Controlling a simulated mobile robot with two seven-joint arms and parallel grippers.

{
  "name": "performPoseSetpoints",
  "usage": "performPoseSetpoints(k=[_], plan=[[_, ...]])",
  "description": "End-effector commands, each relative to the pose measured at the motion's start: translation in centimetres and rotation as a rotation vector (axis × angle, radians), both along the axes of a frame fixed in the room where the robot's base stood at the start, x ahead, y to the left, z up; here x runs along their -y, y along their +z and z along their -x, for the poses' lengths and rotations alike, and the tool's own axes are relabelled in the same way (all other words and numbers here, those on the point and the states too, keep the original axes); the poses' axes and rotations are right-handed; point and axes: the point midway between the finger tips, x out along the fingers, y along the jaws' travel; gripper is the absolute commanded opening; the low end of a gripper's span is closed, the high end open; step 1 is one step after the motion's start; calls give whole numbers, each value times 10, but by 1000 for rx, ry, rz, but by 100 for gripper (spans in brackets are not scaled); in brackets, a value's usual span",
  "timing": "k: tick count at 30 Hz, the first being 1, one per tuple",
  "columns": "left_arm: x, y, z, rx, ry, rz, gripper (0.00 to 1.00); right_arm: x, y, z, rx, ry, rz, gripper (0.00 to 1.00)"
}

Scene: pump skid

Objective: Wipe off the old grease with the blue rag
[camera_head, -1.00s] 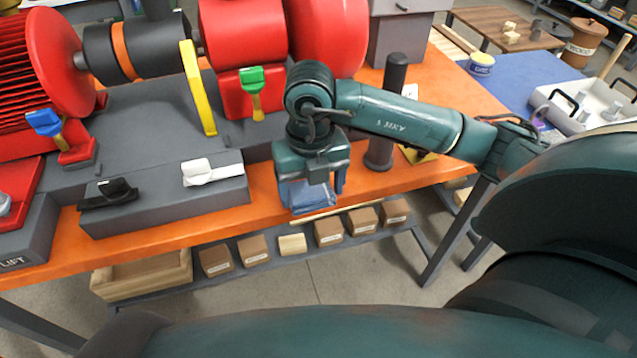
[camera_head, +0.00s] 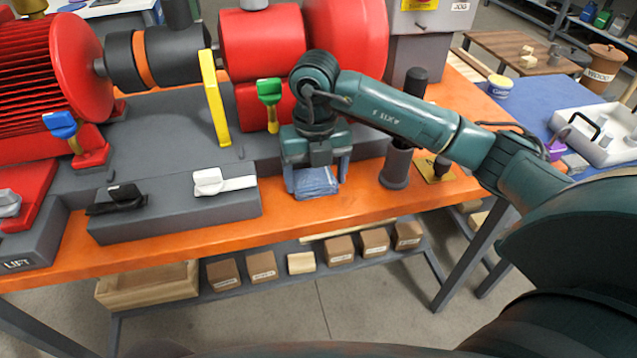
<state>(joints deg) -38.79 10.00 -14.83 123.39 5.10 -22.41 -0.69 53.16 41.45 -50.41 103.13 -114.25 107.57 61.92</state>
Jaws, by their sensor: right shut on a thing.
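The blue rag (camera_head: 316,182) is a folded cloth at the front edge of the orange bench. My right gripper (camera_head: 317,178) points down over it and is shut on it, with a finger on each side. I cannot tell whether the rag touches the bench top. No old grease is clearly visible; it may be hidden behind my gripper and arm. My left gripper is not in view.
The orange bench (camera_head: 290,222) carries a red pump (camera_head: 262,45), a yellow guard (camera_head: 214,98), a green-handled valve (camera_head: 269,92) and a grey block with black and white levers (camera_head: 180,213). A dark cylinder (camera_head: 396,165) stands close right of my gripper. Boxes (camera_head: 263,267) line the shelf below.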

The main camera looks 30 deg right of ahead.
Motion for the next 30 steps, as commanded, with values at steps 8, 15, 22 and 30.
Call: performPoseSetpoints(k=[8,15,22,30], plan=[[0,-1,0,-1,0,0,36,0,1,-2,0,1,-1,59],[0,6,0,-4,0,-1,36,0,11,-2,2,1,-1,59],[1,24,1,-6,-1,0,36,0,35,-2,2,1,0,59],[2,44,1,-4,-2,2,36,0,60,-2,1,1,-1,59]])
